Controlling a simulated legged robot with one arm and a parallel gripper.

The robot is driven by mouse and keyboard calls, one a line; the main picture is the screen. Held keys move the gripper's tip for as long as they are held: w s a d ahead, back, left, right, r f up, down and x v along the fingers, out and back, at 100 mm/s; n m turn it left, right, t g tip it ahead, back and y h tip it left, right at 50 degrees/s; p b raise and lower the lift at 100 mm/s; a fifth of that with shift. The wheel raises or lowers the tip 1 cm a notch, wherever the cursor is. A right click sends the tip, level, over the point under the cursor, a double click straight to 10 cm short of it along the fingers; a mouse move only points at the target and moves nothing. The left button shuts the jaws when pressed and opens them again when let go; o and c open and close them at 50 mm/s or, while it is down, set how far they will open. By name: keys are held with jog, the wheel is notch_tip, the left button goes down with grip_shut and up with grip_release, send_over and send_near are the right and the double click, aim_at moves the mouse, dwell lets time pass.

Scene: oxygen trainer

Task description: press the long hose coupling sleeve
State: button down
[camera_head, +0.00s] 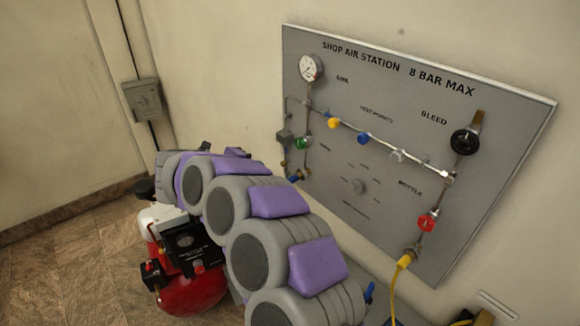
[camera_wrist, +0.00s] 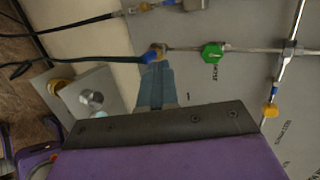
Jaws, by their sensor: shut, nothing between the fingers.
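A hose coupling with a brass end and blue sleeve (camera_wrist: 153,56) sits at the lower end of the left pipe, below the green valve. A dark hose runs from it to the left in the wrist view. The same coupling (camera_head: 295,177) shows small in the head view, just past my arm. My gripper (camera_wrist: 157,72) is shut and empty, its blue-grey fingertips right at the blue sleeve; I cannot tell whether they touch. My arm hides the gripper in the head view. Another coupling with a yellow hose (camera_head: 404,261) is at the panel's lower right. Which hose is the long one is unclear.
The grey panel (camera_head: 330,190) carries a gauge (camera_head: 310,67), a green valve (camera_head: 303,143), a red valve (camera_head: 427,222) and a black bleed knob (camera_head: 465,141). A red compressor tank (camera_head: 195,294) stands on the floor at left. A second hose (camera_wrist: 80,23) runs nearby.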

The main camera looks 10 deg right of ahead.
jog(key=shift+s+d+f+m+g+h, duration=0.25)
jog(key=shift+s+f+g, duration=0.1)
jog(key=shift+s+f, duration=0.15)
jog(key=shift+s+d+f+m+g+h, duration=0.15)
jog(key=shift+s+f+m+g, duration=0.15)
jog(key=shift+s+f, duration=0.2)
jog(key=b, duration=0.2)
send_near(300, 171)
jog(key=f, duration=0.2)
jog(key=shift+w+d+f, duration=0.2)
jog(key=shift+d+f, duration=0.15)
jog(key=shift+f, duration=0.05)
jog(key=w+d, duration=0.2)
jog(key=d, duration=0.1)
jog(key=shift+f, duration=0.2)
jog(key=shift+w+d+r, duration=0.1)
jog(key=shift+w+d, duration=0.15)
jog(key=shift+d, duration=0.25)
